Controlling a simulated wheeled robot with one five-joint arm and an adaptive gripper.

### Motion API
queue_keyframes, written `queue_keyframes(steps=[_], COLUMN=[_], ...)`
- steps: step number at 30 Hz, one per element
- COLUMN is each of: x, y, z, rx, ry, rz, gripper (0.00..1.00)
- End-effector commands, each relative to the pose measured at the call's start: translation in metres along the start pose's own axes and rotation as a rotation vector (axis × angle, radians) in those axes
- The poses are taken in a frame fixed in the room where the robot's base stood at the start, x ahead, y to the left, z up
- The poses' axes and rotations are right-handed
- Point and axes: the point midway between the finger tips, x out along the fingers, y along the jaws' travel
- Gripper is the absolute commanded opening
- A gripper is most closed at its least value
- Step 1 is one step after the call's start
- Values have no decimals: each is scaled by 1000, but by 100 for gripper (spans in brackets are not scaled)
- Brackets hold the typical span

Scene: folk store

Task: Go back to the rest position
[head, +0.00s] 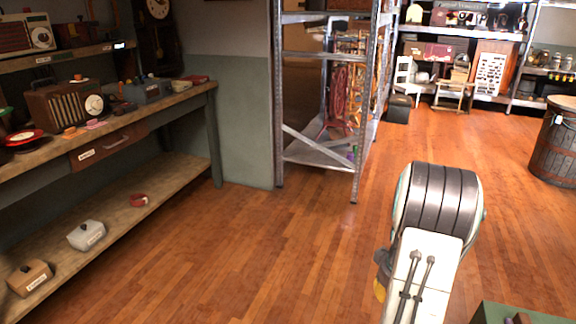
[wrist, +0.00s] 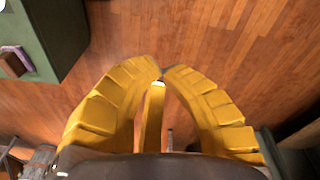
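My gripper (wrist: 162,73) shows in the wrist view with its yellow fingers bent inward and their tips together. A narrow yellow piece with a pale tip, which looks like another finger, stands between them. I see nothing held. Below the fingertips is bare wooden floor. In the head view my white and grey arm rises at the lower right, and only a bit of yellow (head: 380,290) shows beside it; the rest of the gripper is hidden.
A wooden workbench (head: 190,102) with a radio (head: 66,107) and lower shelf stands left. A metal rack (head: 279,110) stands mid-back, a barrel (head: 556,145) right. A green-topped piece (head: 500,314) is close at lower right. Floor between is clear.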

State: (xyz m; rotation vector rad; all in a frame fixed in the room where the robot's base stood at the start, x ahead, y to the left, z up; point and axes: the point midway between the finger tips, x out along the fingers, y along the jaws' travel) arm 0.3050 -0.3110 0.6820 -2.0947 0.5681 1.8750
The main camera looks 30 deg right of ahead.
Motion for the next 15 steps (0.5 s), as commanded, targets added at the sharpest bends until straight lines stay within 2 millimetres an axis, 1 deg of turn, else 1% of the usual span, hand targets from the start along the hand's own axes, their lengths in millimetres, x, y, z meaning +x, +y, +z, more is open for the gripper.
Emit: queue_keyframes(steps=[1, 2, 3, 4, 7, 8, 9, 11, 12, 14, 15], x=[-43, -60, -82, -99, -154, -171, -192, -224, -243, -271, -288], y=[-21, -33, -49, -60, -98, -110, -124, -144, -157, -173, -182], z=[-7, -8, -8, -8, -1, 3, 9, 20, 29, 43, 54], rx=[-36, -50, -72, -87, -142, -158, -181, -214, -237, -269, -289], ry=[18, 25, 35, 42, 66, 74, 83, 98, 107, 122, 130], rz=[-1, -3, -6, -9, -20, -24, -31, -41, -48, -60, -68], gripper=[0, 0, 0, 0, 0, 0, 0, 0, 0, 0, 0])
